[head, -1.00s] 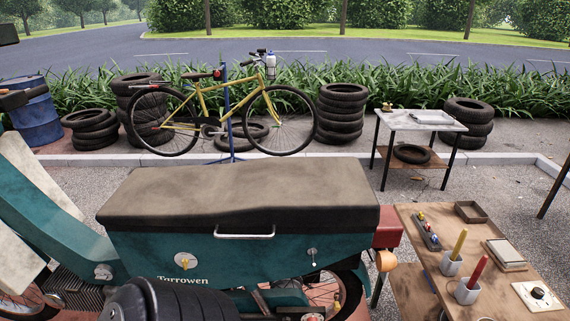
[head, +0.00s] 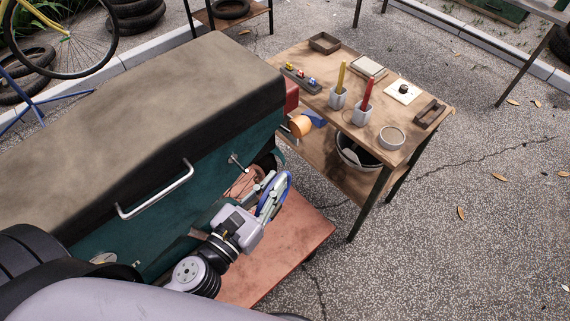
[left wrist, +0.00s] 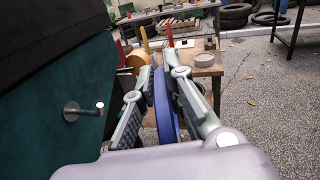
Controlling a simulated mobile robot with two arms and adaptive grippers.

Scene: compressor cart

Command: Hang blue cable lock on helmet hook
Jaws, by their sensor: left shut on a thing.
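The blue cable lock (head: 285,184) is a blue ring held at my left gripper (head: 269,183), low beside the scooter's teal side panel. In the left wrist view the lock (left wrist: 166,108) stands upright, edge-on between the two fingers of the gripper (left wrist: 162,80), which is shut on it. The helmet hook (head: 238,162) is a short metal peg on the teal panel, up and left of the lock. In the left wrist view the hook (left wrist: 84,109) sticks out at the left, apart from the lock and fingers. My right gripper is not in view.
A metal grab rail (head: 155,190) sits left of the hook under the seat (head: 130,110). An orange lamp (head: 301,125) is at the scooter's rear. A wooden table (head: 410,140) with cups and trays stands to the right.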

